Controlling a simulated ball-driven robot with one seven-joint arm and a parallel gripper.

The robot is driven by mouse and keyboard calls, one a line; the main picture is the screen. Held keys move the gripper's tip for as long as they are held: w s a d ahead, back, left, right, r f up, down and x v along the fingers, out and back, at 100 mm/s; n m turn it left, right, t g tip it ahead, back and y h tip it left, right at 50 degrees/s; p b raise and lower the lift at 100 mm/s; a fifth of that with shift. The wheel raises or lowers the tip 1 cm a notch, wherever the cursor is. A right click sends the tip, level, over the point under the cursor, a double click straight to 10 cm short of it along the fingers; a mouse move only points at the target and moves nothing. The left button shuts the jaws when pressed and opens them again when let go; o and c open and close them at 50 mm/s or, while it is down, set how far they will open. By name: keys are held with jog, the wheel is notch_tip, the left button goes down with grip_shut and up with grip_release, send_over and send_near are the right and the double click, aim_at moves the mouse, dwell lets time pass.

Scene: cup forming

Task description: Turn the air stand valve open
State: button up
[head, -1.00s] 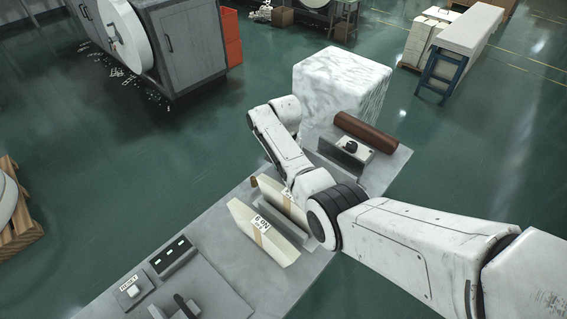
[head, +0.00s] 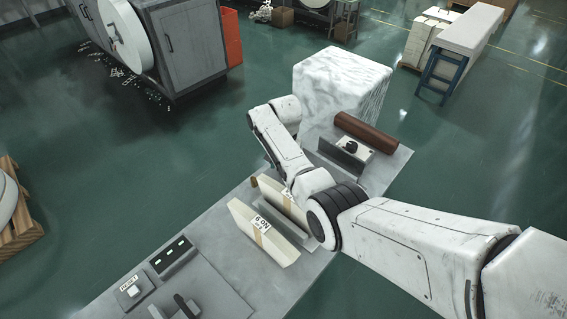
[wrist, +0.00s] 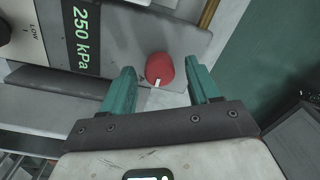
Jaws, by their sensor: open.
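The valve is a round red knob (wrist: 160,69) with a small white mark at its lower edge, on a pale grey panel in the wrist view. My gripper (wrist: 163,88) has two teal fingers, open, one on each side of the knob and a little below it in the picture. The knob shows between the fingertips with gaps on both sides, so neither finger appears to grip it. A green display (wrist: 81,27) reading 250 kPa sits on the panel to the left. In the head view the gripper and valve are hidden by my arm.
In the head view a grey bench (head: 215,217) holds cream blocks (head: 262,233), a brown roll (head: 365,132) and a switch box (head: 173,256). A wrapped white block (head: 340,85) stands behind. A dial marked LOW (wrist: 6,30) is left of the display. Green floor surrounds the bench.

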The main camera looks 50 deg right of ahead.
jog(key=shift+r, duration=0.1)
notch_tip(320, 180, up, 11)
jog(key=shift+s+f+b, duration=0.15)
jog(key=shift+f+b, duration=0.05)
jog(key=shift+b, duration=0.15)
jog(key=shift+f, duration=0.1)
dwell(0.5)
